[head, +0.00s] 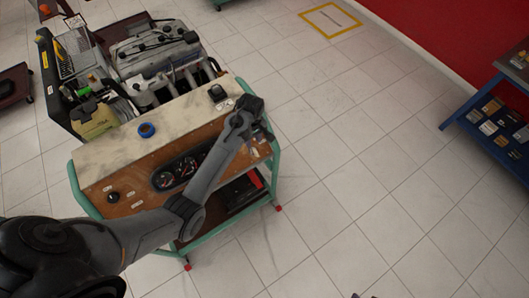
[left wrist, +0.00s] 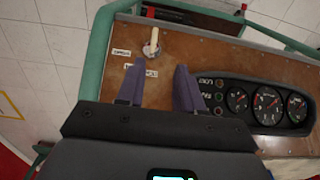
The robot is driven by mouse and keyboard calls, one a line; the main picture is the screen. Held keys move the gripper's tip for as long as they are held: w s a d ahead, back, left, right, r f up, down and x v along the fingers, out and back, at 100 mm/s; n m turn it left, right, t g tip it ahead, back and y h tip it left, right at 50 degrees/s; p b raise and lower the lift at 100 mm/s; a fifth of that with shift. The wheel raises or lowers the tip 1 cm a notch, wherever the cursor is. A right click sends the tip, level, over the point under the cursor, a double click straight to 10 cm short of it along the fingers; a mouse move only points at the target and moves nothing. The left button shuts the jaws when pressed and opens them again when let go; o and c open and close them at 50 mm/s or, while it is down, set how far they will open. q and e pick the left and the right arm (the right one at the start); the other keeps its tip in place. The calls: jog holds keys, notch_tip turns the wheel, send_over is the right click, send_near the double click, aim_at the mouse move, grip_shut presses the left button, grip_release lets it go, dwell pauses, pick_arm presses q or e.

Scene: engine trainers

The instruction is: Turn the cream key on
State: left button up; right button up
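The cream key (left wrist: 155,34) stands in a round switch (left wrist: 151,51) on the brown wooden panel (left wrist: 190,48), in the left wrist view. My left gripper (left wrist: 158,67) is open, with its two purple-grey fingers apart and nothing between them. The key is just beyond the fingertips, roughly in line with the gap; no contact shows. In the head view my left gripper (head: 262,132) is over the right end of the engine trainer's panel (head: 135,192); I cannot make out the key there. My right gripper is not in view.
Gauges (left wrist: 265,102) sit on the panel right of the fingers. Small white labels (left wrist: 121,53) are beside the switch. A green frame (left wrist: 92,62) edges the panel. Blue tape (head: 147,130) lies on the pale trainer top (head: 120,150). The tiled floor (head: 350,180) to the right is clear.

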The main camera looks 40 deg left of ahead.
aim_at(256, 151)
pick_arm(q)
jog(key=shift+w+d+f, duration=0.1)
jog(key=shift+w+f, duration=0.15)
jog(key=shift+w, duration=0.15)
notch_tip(256, 151, down, 10)
jog(key=shift+r, duration=0.25)
grip_shut()
